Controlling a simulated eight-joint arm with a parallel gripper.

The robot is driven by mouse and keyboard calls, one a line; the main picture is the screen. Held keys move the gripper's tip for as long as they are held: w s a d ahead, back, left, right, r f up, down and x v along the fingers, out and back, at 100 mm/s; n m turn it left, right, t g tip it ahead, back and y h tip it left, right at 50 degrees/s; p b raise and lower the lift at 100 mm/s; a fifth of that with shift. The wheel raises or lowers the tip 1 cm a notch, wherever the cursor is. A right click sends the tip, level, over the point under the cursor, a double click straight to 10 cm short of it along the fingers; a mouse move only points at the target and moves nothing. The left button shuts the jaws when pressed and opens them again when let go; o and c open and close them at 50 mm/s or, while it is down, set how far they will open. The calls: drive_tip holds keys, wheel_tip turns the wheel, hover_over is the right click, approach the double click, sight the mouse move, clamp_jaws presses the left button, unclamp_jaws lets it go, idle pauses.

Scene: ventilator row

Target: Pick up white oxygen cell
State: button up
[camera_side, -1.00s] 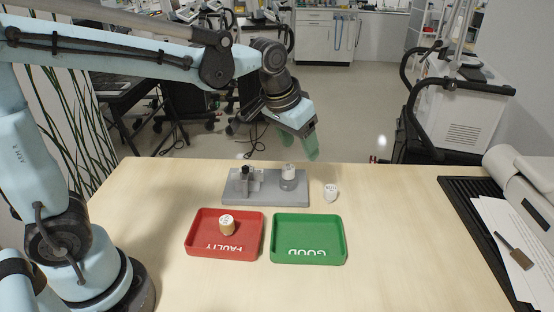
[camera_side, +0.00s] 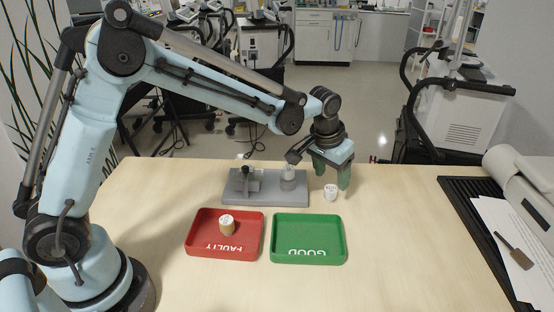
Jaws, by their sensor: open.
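A small white oxygen cell (camera_side: 330,193) stands on the bare table, right of the grey fixture and behind the green tray. My gripper (camera_side: 332,173) is open and empty, with its green fingers pointing down. In the picture it is just above the white cell, with the right finger beside and slightly above the cell's right side. The exact height gap cannot be told. Another cell with a pale top (camera_side: 288,173) sits in the round holder of the grey fixture (camera_side: 265,200); my gripper partly hides it. A tan cell with a white top (camera_side: 227,225) stands in the red tray.
The red tray marked FAULTY (camera_side: 193,250) and the green tray marked GOOD (camera_side: 335,257) lie side by side in front of the fixture. A black grooved mat (camera_side: 462,200) with papers is at the right. The table between is clear.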

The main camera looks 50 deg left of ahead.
sight(331, 188)
drive_tip(key=shift+s+x, duration=0.15)
drive_tip(key=shift+x, duration=1.2)
drive_tip(key=shift+s+x, duration=0.1)
drive_tip(key=shift+x, duration=1.3)
drive_tip(key=shift+a, duration=0.1)
drive_tip(key=c, duration=1.1)
